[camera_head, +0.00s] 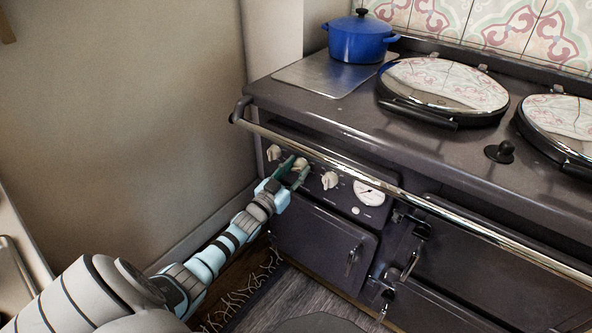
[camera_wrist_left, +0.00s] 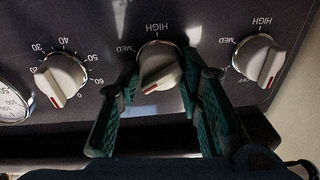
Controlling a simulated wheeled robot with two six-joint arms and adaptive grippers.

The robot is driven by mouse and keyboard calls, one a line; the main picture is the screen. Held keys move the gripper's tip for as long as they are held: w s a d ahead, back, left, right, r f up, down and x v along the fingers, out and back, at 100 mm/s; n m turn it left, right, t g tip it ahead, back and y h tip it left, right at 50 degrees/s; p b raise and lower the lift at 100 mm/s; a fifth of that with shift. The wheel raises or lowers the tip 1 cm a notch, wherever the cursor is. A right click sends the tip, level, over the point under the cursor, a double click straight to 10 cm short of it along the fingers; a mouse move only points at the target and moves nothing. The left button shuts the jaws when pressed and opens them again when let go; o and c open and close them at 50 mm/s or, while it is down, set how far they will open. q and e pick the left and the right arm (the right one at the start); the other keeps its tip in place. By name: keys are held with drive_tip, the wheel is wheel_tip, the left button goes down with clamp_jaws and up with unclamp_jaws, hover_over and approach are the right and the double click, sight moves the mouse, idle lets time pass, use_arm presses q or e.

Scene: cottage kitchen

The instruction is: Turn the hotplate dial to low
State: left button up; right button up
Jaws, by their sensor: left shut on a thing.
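My left gripper (camera_head: 293,170) reaches the front panel of the range from the left. Its green fingers (camera_wrist_left: 156,105) are shut on the middle dial (camera_wrist_left: 160,66), one finger on each side. This dial is light with a chrome ring and a red mark, which points to the lower left in the left wrist view. HIGH shows above it and MED beside it; I cannot read a LOW label at it. A similar dial (camera_wrist_left: 259,58) with HIGH and MED stands to its right in that view. It also shows left of the gripper in the head view (camera_head: 273,152). My right gripper is out of view.
A numbered dial (camera_wrist_left: 61,76) and a round gauge (camera_head: 368,193) share the panel. A chrome rail (camera_head: 340,168) runs just above the dials. A blue pot (camera_head: 360,40) and round lids (camera_head: 445,84) stand on top. The wall is close on the left.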

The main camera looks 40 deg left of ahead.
use_arm(q)
drive_tip(key=shift+f, duration=0.1)
drive_tip(key=o, duration=1.2)
drive_tip(key=s, duration=0.7)
drive_tip(key=shift+s+d+f, duration=0.2)
drive_tip(key=shift+d+f, duration=0.05)
drive_tip(key=shift+f, duration=0.1)
